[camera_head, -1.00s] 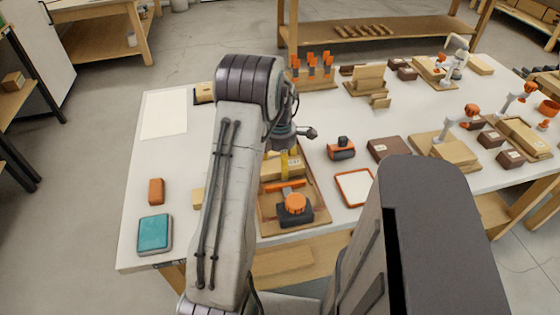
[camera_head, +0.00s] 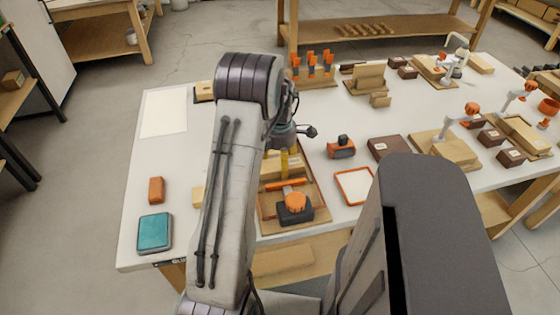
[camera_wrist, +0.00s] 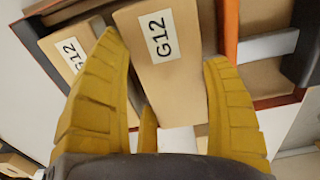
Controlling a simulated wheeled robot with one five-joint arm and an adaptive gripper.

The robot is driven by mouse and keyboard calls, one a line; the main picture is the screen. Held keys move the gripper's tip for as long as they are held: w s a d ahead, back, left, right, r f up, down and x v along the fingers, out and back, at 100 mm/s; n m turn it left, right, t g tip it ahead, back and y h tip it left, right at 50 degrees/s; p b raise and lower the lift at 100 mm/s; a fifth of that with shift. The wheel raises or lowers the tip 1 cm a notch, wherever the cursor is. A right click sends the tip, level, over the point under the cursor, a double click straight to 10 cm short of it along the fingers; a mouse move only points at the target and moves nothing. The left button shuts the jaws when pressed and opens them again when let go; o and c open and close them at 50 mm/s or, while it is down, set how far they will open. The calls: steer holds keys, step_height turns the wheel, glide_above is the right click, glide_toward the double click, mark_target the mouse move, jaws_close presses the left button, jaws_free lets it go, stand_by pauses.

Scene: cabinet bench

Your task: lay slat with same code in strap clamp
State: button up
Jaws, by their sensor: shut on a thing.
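My gripper (camera_wrist: 163,48) has its yellow fingers on both sides of a light wooden slat (camera_wrist: 188,75) with a white G12 label, and is shut on it. A second wooden piece (camera_wrist: 48,45), also labelled G12, lies beside it on the left. The strap clamp has an orange-edged frame (camera_wrist: 231,22) to the right of the slat. In the head view my gripper (camera_head: 289,160) is over the clamp's wooden base (camera_head: 318,211), and the clamp's orange knob (camera_head: 295,201) is at the near end. My arm partly hides the clamp, so I cannot tell if the slat rests in it.
A teal-topped box (camera_head: 154,232) and an orange-brown block (camera_head: 156,190) are at the near left. An orange-framed white tray (camera_head: 354,186) and an orange-and-black tool (camera_head: 341,147) are right of the clamp.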

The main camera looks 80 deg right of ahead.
steer(key=shift+f+b, duration=0.5)
steer(key=shift+f, duration=0.05)
stand_by(1.9)
steer(key=o, duration=1.2)
steer(key=shift+c, duration=0.4)
steer(key=shift+o, duration=0.6)
steer(key=shift+r, duration=0.25)
steer(key=shift+r+p, duration=2.55)
steer(key=shift+r, duration=0.75)
